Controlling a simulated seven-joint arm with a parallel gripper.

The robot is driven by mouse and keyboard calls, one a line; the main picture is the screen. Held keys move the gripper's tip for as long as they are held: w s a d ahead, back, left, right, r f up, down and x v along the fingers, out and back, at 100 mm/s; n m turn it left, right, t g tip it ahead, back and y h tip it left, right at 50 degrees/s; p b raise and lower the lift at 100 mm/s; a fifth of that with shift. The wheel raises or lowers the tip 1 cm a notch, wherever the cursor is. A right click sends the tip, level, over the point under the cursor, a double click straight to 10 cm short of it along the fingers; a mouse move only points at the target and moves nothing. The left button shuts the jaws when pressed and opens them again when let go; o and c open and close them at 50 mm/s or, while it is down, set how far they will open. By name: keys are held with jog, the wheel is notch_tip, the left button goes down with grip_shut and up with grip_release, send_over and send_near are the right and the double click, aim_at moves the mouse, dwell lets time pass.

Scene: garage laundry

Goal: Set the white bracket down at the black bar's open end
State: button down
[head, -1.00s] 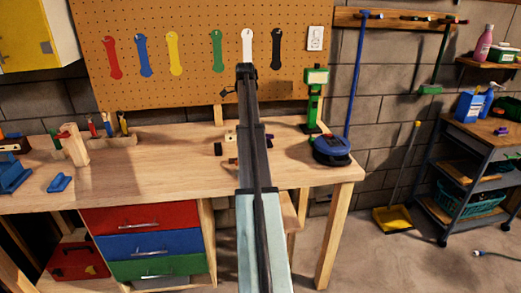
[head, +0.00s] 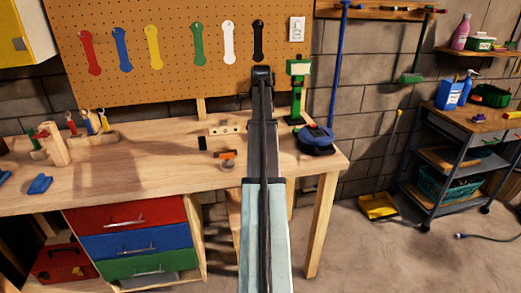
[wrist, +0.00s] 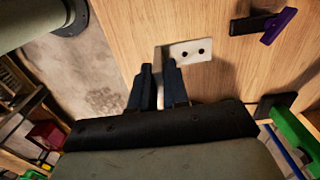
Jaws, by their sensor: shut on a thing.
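My gripper (wrist: 158,72) shows in the wrist view with its dark fingers close together over the wooden bench. A pale strip shows between the fingertips. The white bracket (wrist: 190,51), with two dark holes, extends to the right from there, so the fingers are shut on it. Whether it touches the bench is unclear. A black bar (wrist: 246,25) lies at the upper right, with a purple piece (wrist: 280,25) across its right end; its left end is free. In the head view my arm hides the gripper; a pale two-holed piece (head: 225,129) shows left of the arm.
The bench (head: 130,175) has a blue-topped device (head: 316,139) and a green stand (head: 298,90) near its right end. A small black block (head: 202,143) and an orange piece (head: 226,154) lie left of my arm. The bench's left-middle is mostly clear.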

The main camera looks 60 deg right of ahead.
jog(key=shift+f, duration=4.1)
jog(key=shift+f, duration=0.15)
jog(key=c, duration=1.1)
grip_release()
notch_tip(320, 180, up, 12)
jog(key=shift+r, duration=0.15)
